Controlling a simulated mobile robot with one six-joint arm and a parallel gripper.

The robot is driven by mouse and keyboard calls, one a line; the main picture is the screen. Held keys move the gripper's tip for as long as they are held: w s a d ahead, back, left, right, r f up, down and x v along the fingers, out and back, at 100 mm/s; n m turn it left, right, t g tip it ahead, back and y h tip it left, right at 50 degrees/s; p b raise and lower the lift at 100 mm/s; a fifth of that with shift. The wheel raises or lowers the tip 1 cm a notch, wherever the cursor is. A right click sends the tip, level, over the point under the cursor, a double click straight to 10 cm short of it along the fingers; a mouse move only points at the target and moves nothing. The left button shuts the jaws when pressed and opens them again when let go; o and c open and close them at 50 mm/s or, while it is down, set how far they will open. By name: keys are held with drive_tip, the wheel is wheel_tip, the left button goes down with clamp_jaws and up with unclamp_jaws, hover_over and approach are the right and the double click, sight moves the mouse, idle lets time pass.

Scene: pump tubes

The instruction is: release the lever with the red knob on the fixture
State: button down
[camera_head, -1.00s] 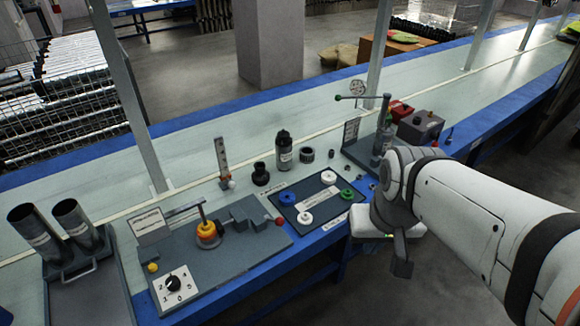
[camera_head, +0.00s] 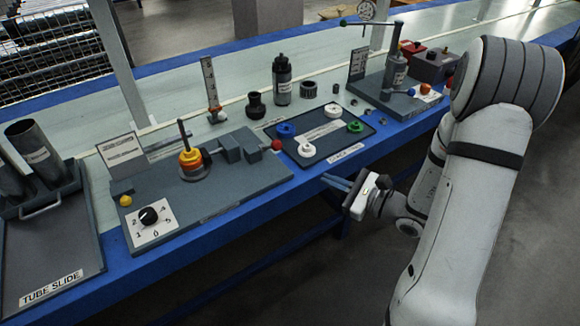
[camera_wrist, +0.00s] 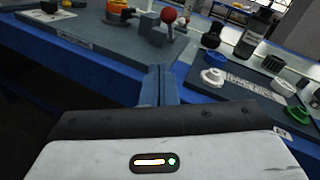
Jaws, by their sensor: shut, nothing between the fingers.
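The red knob (camera_head: 277,145) is at the right end of the fixture (camera_head: 225,195), beside a grey stepped block (camera_head: 243,147). An orange and yellow round part (camera_head: 192,160) with an upright rod stands on the fixture to the left. The red knob also shows at the top middle of the wrist view (camera_wrist: 169,15). My gripper (camera_head: 336,183) is shut and empty at the bench's front edge, right of and nearer than the knob, and apart from it. Its fingers (camera_wrist: 160,86) point toward the fixture in the wrist view. How the knob joins the lever is hard to tell.
A dark tray (camera_head: 335,152) with blue, white and green rings lies right of the fixture. A black bottle (camera_head: 282,80) stands behind it. A gauge stand (camera_head: 395,75) is at the right. A tube slide (camera_head: 50,250) is at the left. The floor in front is clear.

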drive_tip(key=shift+w+d+f+m+t+h, duration=0.3)
drive_tip(key=shift+w+d+f+m+t, duration=0.1)
drive_tip(key=shift+d+f+t, duration=0.1)
drive_tip(key=b, duration=0.2)
approach(270, 146)
drive_tip(key=f, duration=0.3)
drive_tip(key=shift+w+d, duration=0.15)
drive_tip(key=shift+w, duration=0.25)
drive_tip(key=shift+w+a+r, duration=0.25)
drive_tip(key=shift+a+r, duration=0.55)
drive_tip(key=shift+r, duration=0.3)
drive_tip(key=shift+w+a+r, duration=0.25)
drive_tip(key=shift+a+r, duration=0.1)
